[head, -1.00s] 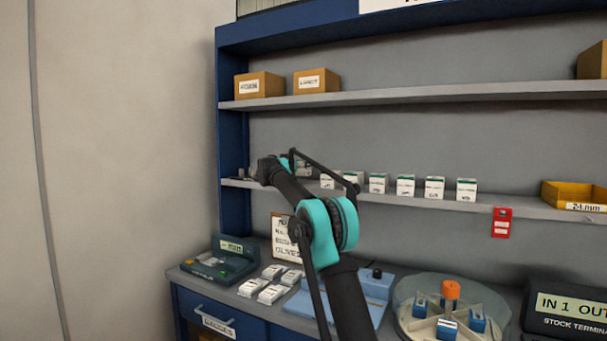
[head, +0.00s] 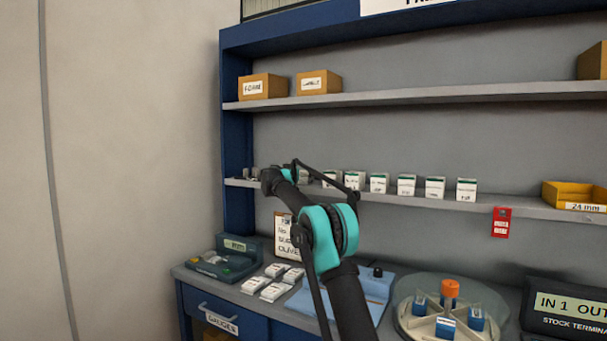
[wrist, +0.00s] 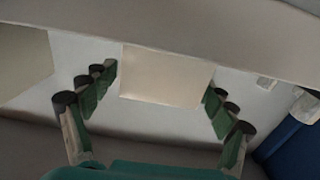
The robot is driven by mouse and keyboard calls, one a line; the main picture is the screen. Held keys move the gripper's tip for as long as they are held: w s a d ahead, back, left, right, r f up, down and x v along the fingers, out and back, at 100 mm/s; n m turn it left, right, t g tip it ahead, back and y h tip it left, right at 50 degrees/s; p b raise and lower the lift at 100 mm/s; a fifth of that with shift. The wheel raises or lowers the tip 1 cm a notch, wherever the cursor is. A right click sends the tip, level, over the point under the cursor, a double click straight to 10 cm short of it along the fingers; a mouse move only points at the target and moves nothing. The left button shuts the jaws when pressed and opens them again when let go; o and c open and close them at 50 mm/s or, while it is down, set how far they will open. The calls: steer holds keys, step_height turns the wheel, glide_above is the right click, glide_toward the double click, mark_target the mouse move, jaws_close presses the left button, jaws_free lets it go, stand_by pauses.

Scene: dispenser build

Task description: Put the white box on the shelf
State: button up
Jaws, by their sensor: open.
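A pale, plain-faced white box (wrist: 165,76) lies between the fingertips of my gripper (wrist: 162,88) in the wrist view. The fingers are open, one on each side of the box; a narrow gap shows at the left, and I cannot tell whether the right finger touches. The box appears to rest on the light shelf surface. In the head view, my gripper (head: 256,174) is at the left end of the middle shelf (head: 400,198), partly hidden by my arm. Several white boxes with green tops, such as this box (head: 435,188), stand in a row there.
The shelf's blue side panel (head: 236,140) stands close to my gripper. An upper shelf (head: 420,95) holds brown boxes (head: 318,82). Several white packs (head: 273,290) and a round dispenser (head: 450,318) are on the counter below. A yellow bin (head: 574,195) is at the right.

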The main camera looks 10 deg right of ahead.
steer(key=shift+r, duration=0.1)
steer(key=v, duration=1.2)
